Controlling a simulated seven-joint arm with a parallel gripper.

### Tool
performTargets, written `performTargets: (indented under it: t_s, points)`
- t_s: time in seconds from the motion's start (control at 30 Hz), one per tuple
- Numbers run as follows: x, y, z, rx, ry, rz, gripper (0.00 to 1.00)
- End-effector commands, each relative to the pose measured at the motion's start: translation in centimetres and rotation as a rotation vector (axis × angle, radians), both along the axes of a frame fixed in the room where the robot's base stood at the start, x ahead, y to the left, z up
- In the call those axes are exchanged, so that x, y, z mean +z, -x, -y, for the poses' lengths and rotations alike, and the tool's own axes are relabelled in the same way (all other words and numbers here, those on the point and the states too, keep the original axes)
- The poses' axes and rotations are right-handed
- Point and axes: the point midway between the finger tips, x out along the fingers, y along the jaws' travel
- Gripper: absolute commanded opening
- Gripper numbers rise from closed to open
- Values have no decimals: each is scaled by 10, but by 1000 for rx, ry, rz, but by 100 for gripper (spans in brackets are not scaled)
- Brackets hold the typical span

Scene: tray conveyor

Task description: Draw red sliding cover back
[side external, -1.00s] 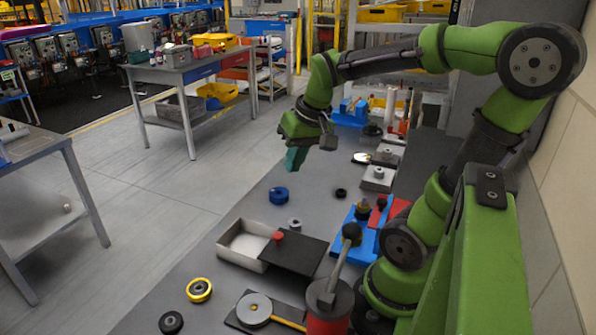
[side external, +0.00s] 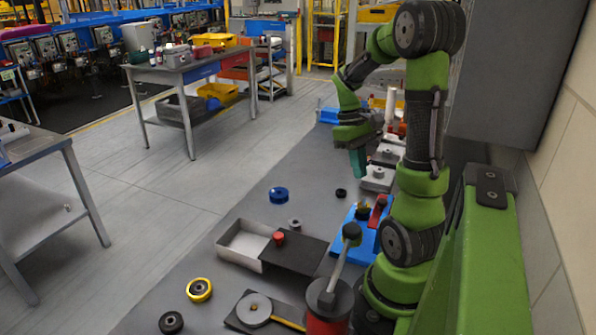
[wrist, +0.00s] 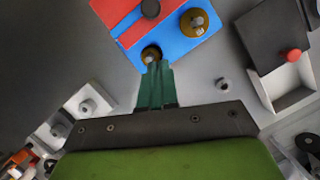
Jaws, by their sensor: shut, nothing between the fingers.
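The red sliding cover (wrist: 117,12) lies on a blue base (wrist: 172,50) at the top of the wrist view, with a dark knob (wrist: 150,8) on it. Two brass knobs (wrist: 194,22) are on the bare blue part. In the side view the red cover (side external: 376,218) is partly hidden by my arm, and the blue base (side external: 353,240) shows beside it. My gripper (wrist: 157,66) is shut and empty. Its tips overlap the nearer brass knob in the wrist view. In the side view my gripper (side external: 360,176) hangs in the air beyond the base, apart from the cover.
A white tray (side external: 232,257) with a black cover (side external: 293,252) and red knob is at the left of the base. A grey block with a knob (side external: 376,180) stands near my gripper. A blue ring (side external: 278,195) and yellow-rimmed wheel (side external: 199,289) lie on the grey table.

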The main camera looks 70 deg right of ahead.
Motion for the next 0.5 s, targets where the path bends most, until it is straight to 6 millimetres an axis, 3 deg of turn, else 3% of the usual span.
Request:
performTargets:
  t_s: [0.13, 0.3, 0.5]
  points:
    - [-27, 10, -5, -2, -2, -1, 0]
    - [-28, 32, -16, -2, 1, 2, 0]
    - [-30, 41, -21, -1, 1, 2, 0]
